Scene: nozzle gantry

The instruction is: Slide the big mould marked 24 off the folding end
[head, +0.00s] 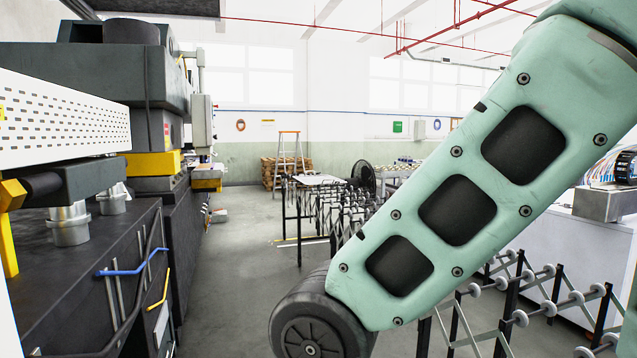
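No mould marked 24 can be made out in the head view. A folding conveyor with black legs, a crossed metal lattice and grey wheels (520,318) runs along the lower right. My green arm link crosses in front of it and hides part of it. Another stretch of lattice conveyor (345,215) stands further back in the middle, and I cannot tell whether the two join behind my arm. My gripper is outside the picture, so its state and anything in it are not shown.
A large dark machine (80,82) with yellow parts fills the left. Grey floor (230,290) is open between it and the conveyor. A black fan (364,176) and a stepladder (288,150) stand at the back. A metal box (603,204) sits on a white bench at right.

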